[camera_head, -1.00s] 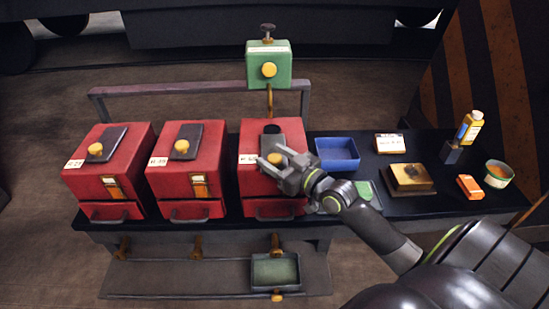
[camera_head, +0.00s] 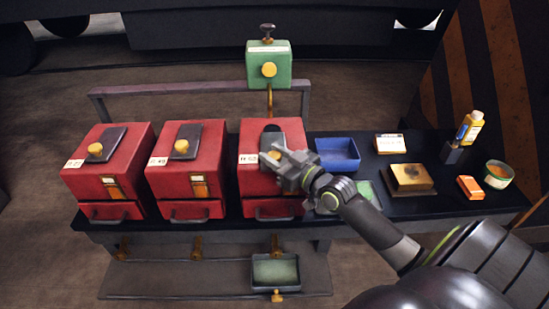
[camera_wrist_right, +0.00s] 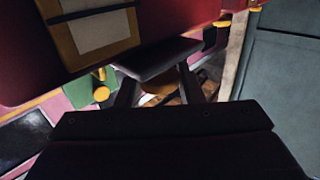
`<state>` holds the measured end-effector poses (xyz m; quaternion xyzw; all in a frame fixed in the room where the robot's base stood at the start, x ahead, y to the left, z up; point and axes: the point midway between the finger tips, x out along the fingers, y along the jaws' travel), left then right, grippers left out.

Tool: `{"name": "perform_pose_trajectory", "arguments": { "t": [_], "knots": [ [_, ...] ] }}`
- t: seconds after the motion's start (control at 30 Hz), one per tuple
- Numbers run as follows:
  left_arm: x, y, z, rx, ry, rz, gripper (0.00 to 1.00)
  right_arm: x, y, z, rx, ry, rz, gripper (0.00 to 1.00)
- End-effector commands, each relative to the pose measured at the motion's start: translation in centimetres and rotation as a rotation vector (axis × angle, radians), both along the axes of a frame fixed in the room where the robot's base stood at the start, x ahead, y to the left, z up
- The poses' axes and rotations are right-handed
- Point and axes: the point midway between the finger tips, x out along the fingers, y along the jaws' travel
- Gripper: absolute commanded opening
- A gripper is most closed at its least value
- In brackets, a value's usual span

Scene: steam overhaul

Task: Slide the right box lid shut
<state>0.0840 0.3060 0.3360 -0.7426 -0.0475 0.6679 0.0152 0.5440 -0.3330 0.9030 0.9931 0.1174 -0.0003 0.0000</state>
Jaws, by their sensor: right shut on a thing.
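The right box (camera_head: 245,178) is the rightmost of three red boxes on the dark bench. Its dark sliding lid (camera_head: 270,142) lies on the sloped top, and part of a dark round opening shows at the lid's far edge. My right gripper (camera_head: 277,156) is shut on the lid's yellow knob (camera_head: 273,154), reaching in from the right. Its fingers hide part of the lid and the box's front. In the right wrist view the dark lid (camera_wrist_right: 155,56) shows beyond the fingers (camera_wrist_right: 158,88). My left gripper is not in view.
The middle red box (camera_head: 210,160) and left red box (camera_head: 75,180) stand to the left. A green box on a post (camera_head: 283,62) rises behind. A blue tray (camera_head: 337,154), a brass block (camera_head: 411,178), a bottle (camera_head: 471,127) and an orange block (camera_head: 470,187) are right.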

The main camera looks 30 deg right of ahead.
Motion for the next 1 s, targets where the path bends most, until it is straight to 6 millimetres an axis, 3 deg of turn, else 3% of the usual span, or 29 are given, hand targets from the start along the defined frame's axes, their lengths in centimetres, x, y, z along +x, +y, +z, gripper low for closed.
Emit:
{"name": "perform_pose_trajectory", "arguments": {
  "t": [0.13, 0.3, 0.77, 0.8, 0.93, 1.0],
  "knots": [
    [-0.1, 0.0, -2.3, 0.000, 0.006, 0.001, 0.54, 2.4, -1.4, -0.4, -0.006, -0.006, 0.001, 0.00],
    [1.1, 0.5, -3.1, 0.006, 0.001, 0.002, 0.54, 4.3, -2.6, -0.4, -0.003, -0.004, 0.001, 0.00],
    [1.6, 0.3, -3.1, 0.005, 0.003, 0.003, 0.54, 5.2, -3.2, 0.2, -0.002, -0.005, -0.001, 0.00],
    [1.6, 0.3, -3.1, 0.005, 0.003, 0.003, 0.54, 5.2, -3.2, 0.3, -0.003, -0.005, -0.001, 0.35],
    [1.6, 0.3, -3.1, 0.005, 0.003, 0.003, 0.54, 5.2, -3.2, 0.2, -0.003, -0.005, -0.001, 0.52],
    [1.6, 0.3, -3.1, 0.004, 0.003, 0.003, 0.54, 5.2, -3.2, 0.2, -0.002, -0.004, -0.001, 0.54]
  ]
}}
